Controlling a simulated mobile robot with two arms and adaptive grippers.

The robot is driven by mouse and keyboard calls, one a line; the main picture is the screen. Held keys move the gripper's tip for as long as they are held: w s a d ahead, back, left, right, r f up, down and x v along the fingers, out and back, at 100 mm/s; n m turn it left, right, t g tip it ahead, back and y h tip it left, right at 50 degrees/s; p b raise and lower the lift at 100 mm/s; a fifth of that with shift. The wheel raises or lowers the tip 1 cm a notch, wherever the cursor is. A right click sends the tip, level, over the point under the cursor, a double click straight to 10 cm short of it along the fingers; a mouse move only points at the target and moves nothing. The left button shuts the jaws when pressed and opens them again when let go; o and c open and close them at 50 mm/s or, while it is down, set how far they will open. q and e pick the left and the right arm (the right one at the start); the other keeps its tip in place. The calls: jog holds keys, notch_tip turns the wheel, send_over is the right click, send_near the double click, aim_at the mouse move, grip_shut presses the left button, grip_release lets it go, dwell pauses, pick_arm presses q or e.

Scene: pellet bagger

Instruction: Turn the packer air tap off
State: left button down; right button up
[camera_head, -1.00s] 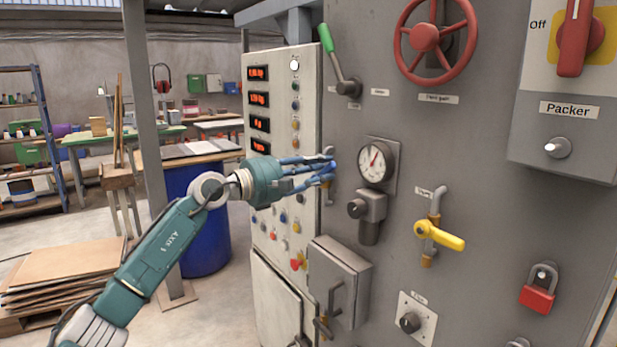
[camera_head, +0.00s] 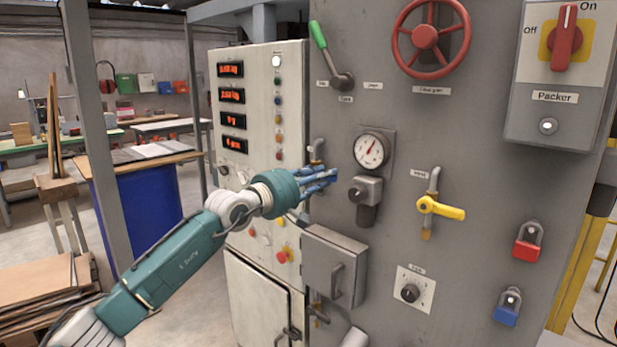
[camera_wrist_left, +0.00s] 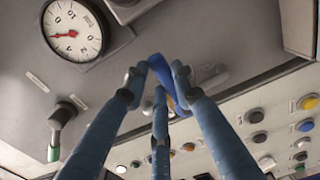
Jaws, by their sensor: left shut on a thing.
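My left gripper (camera_head: 326,178) is at a small pipe tap (camera_head: 317,151) near the left edge of the grey panel. In the left wrist view, my gripper fingers (camera_wrist_left: 160,85) are closed around a blue tap handle (camera_wrist_left: 157,66). The fingers hide much of the tap body, so its handle angle is hard to tell. No label for this tap is readable. A second tap with a yellow lever (camera_head: 440,208) is on the panel to the right, its lever nearly level. My right gripper is not in view.
A pressure gauge (camera_head: 371,151) and regulator (camera_head: 365,190) are just right of my gripper. A grey box (camera_head: 335,266) juts out below. A green-handled lever (camera_head: 320,38) and red handwheel (camera_head: 425,37) are above. The red Packer switch (camera_head: 566,38) points up, toward On.

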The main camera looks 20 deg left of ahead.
pick_arm(q)
jog(key=shift+f, duration=0.15)
dwell(0.3)
jog(key=c, duration=1.4)
grip_release()
jog(key=shift+v, duration=6.05)
jog(key=shift+d, duration=0.1)
